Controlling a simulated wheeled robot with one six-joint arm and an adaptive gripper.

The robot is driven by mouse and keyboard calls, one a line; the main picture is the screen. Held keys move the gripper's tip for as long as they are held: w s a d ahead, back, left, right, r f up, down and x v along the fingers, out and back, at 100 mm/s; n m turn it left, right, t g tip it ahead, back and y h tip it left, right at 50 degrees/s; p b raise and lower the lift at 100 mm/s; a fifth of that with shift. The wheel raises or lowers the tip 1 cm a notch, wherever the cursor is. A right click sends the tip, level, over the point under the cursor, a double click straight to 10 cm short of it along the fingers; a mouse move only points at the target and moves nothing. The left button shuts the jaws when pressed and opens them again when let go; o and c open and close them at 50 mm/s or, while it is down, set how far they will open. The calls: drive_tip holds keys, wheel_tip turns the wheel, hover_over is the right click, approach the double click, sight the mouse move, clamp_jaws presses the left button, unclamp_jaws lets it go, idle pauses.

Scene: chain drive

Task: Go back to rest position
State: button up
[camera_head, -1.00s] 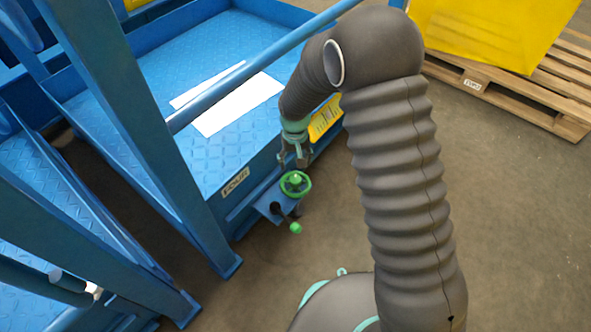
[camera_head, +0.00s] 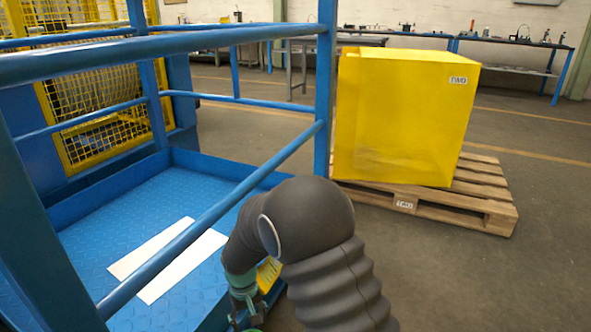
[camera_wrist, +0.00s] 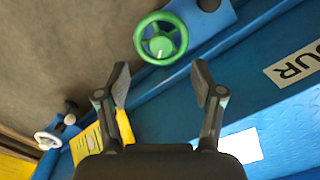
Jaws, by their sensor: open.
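My gripper (camera_wrist: 160,80) is open and empty in the wrist view, its two fingers spread apart. A green handwheel (camera_wrist: 161,39) on the blue frame lies beyond the fingertips, apart from them. In the head view my gripper (camera_head: 246,316) is low in the picture beside the blue platform, partly cut off by the bottom edge. My dark ribbed arm bends above it and hides part of the platform's edge.
Blue railings (camera_head: 265,170) stand around the blue platform (camera_head: 125,215), close to my arm. White sheets (camera_head: 185,265) lie on the platform. A yellow box (camera_head: 405,115) stands on a wooden pallet (camera_head: 480,205). Floor at the right is clear. Workbenches (camera_head: 510,42) line the back.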

drive_tip(key=s+d+r+m+t+p, duration=0.1)
drive_tip(key=s+d+r+m+t, duration=0.1)
drive_tip(key=s+d+r, duration=0.4)
drive_tip(key=s+d+r+m+t+p, duration=0.1)
drive_tip(key=s+d+r, duration=0.6)
drive_tip(key=d+r, duration=0.7)
drive_tip(key=s+d+r+m+t+p, duration=0.1)
drive_tip(key=s+d+r+m+t, duration=0.1)
drive_tip(key=s+d+r, duration=0.5)
drive_tip(key=d+r+t, duration=0.1)
drive_tip(key=d+r, duration=0.2)
drive_tip(key=r, duration=0.3)
drive_tip(key=shift+s+d+m, duration=0.15)
drive_tip(key=shift+d+m, duration=0.15)
drive_tip(key=shift+m, duration=0.1)
drive_tip(key=shift+c, duration=0.2)
